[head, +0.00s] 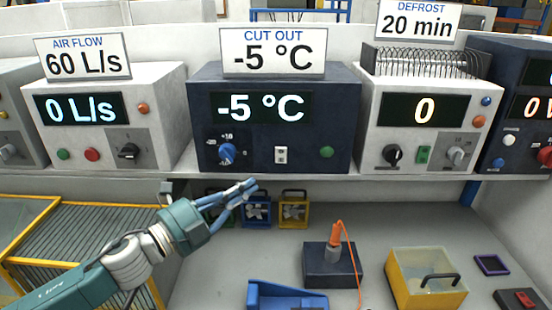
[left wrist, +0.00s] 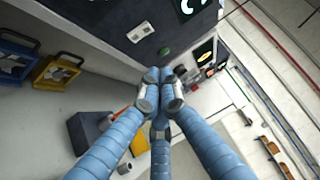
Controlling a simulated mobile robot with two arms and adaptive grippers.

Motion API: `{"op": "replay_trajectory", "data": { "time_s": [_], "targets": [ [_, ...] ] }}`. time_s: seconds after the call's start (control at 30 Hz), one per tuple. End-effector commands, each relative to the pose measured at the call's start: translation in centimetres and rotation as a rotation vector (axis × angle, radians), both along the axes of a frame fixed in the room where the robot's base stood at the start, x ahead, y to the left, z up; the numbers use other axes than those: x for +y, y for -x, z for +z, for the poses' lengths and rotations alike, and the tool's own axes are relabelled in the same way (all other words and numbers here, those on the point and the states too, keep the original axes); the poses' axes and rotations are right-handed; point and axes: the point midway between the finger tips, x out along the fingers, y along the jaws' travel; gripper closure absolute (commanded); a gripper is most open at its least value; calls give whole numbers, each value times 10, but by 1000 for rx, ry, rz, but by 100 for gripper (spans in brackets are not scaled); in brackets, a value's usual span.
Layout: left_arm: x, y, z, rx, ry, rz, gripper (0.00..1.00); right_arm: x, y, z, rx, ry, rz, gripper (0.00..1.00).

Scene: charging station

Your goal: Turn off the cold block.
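The dark blue unit (head: 205,105) stands on the shelf under a "CUT OUT -5 °C" sign (head: 274,51). I take it as the cold block. Its display is lit and reads -5 °C. Its front has a blue knob (head: 227,153), a white switch (head: 281,155) and a green button (head: 326,152). The left wrist view also shows the white switch (left wrist: 140,32) and green button (left wrist: 164,52). My left gripper (head: 248,186) is below the unit's front, fingertips together, empty and apart from the controls. The fingertips also meet in the left wrist view (left wrist: 160,92). My right gripper is not in view.
An air flow unit (head: 158,90) stands left and a defrost unit (head: 368,130) right of the dark blue unit. The shelf edge (head: 390,174) runs below them. Under it are several small framed fans, a dark block (head: 318,272) with an orange-handled tool, and a yellow bin (head: 428,295).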

Motion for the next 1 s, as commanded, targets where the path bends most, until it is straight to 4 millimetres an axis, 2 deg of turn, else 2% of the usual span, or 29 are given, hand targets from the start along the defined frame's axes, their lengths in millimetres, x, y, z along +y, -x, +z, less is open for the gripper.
{"op": "replay_trajectory", "data": {
  "time_s": [0.13,0.47,0.7,1.0],
  "targets": [
    [-18,-16,9,-2,3,-1,100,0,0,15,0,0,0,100],
    [-68,-66,14,0,3,0,100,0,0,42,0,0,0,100],
    [-66,-96,15,1,1,2,100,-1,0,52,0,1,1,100],
    [-66,-105,14,-1,1,0,100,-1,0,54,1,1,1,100]
  ]
}}
